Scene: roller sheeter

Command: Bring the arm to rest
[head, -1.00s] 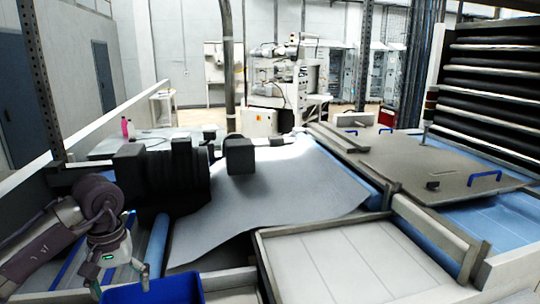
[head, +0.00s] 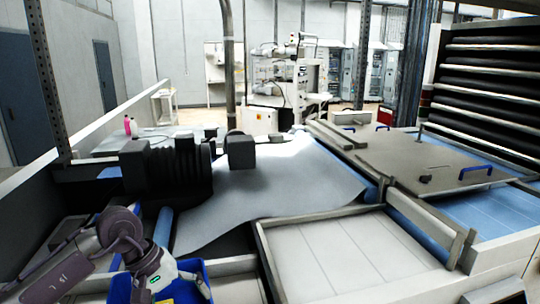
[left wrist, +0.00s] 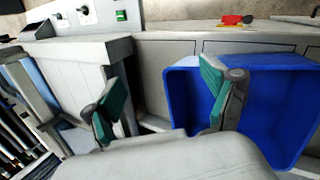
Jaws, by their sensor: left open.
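My left arm comes in from the lower left in the head view, its gripper (head: 168,284) hanging by the blue bin (head: 196,270). Its fingertips are hard to make out there. In the left wrist view the green-padded fingers of the left gripper (left wrist: 160,95) stand wide apart with nothing between them. The right-hand finger overlaps the blue bin (left wrist: 262,125), and the other finger is over a pale panel edge and dark gap. I cannot tell how high the gripper is above the bin. My right gripper is not in view.
A grey sheet (head: 265,190) lies beside black roller housings (head: 165,168). A framed pale tray (head: 350,255) is in front, and a flat board with blue handles (head: 425,160) is at right. In the wrist view, a small red and yellow item (left wrist: 234,20) lies on a surface beyond the bin.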

